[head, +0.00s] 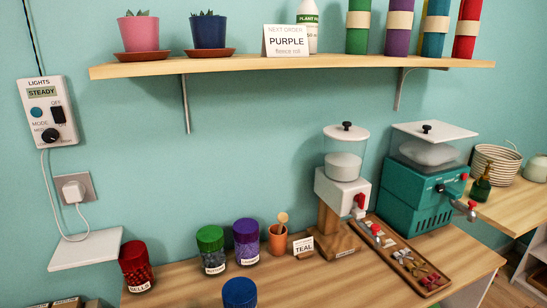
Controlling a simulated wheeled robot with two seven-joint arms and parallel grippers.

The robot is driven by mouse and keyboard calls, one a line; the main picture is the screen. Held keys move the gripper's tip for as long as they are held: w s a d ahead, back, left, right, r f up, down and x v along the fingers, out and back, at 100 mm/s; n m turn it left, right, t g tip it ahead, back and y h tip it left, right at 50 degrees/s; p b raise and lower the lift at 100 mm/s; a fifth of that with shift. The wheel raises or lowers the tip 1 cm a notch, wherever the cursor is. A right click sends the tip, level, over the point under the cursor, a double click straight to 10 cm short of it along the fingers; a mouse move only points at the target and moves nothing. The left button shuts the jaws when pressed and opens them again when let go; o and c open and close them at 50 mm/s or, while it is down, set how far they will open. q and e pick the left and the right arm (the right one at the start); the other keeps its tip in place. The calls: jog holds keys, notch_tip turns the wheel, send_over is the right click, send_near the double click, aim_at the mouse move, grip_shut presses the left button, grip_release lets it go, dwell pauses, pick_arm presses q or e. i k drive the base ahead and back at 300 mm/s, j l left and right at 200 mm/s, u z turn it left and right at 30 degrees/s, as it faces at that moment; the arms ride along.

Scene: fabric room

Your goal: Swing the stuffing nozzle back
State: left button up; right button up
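Two machines with clear hoppers of white filling stand at the right of the workbench. I cannot tell for sure which part is the stuffing nozzle. Neither of my grippers is in view.
A wooden tray (383,254) of small parts lies before the machines. Red (136,268), green (210,250), purple (246,241) and blue (239,292) jars stand to its left. A shelf (290,65) hangs above. A green bottle (480,188) stands right of the teal machine.

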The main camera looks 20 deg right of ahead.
aim_at(472, 217)
jog(key=z, duration=2)
